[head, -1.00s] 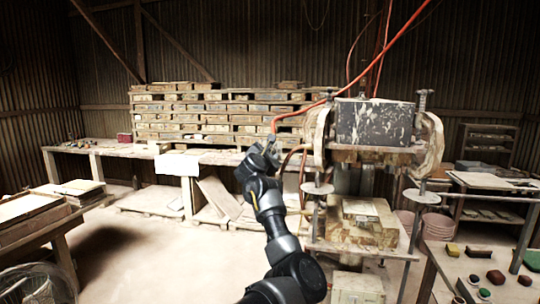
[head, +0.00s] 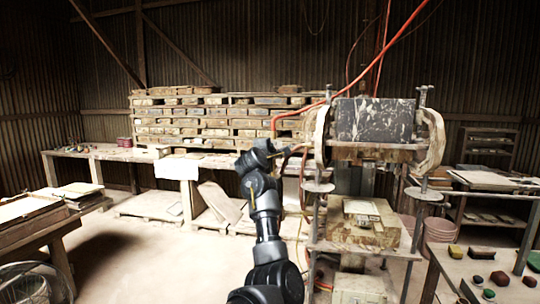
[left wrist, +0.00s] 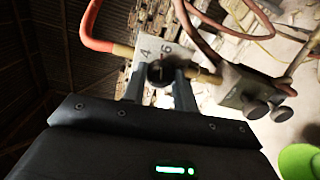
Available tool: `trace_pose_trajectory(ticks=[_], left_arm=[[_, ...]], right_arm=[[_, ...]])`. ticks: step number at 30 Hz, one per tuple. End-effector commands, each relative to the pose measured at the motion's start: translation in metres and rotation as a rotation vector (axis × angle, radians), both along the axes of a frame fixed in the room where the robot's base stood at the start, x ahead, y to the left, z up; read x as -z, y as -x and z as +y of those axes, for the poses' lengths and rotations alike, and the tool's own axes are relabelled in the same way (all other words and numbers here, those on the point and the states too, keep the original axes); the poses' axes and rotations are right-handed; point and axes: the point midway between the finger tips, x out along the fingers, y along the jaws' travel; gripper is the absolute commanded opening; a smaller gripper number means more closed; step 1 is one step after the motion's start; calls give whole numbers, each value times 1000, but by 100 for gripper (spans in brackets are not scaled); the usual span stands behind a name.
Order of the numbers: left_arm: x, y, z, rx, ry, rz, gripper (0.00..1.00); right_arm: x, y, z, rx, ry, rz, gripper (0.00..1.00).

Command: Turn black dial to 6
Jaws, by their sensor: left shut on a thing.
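The black dial (left wrist: 160,72) is in the left wrist view, in front of a pale plate (left wrist: 152,49) marked with a "4" on the left and a "6" on the right. A small red mark shows at the dial. My left gripper (left wrist: 160,80) is shut on the dial, one finger on each side. In the head view my left gripper (head: 277,149) is at the left side of the press (head: 374,121), beside the hoses. The dial is too small and covered to make out there. My right gripper is not in view.
In the left wrist view an orange hose (left wrist: 92,28) joins a brass fitting left of the plate. A valve block with dark knobs (left wrist: 255,106) sits to the right. In the head view a table with coloured pieces (head: 463,271) stands at the lower right.

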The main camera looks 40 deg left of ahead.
Motion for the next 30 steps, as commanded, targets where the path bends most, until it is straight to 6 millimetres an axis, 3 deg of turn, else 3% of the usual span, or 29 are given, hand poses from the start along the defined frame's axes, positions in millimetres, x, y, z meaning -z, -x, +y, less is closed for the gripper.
trace_pose_trajectory(ticks=[13, 30], left_arm=[[1, 0, 0, 1, -204, 114, 6], [0, 0, -1, 1, -239, 132, 6]], right_arm=[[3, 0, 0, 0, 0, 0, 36], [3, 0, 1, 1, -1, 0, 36]])
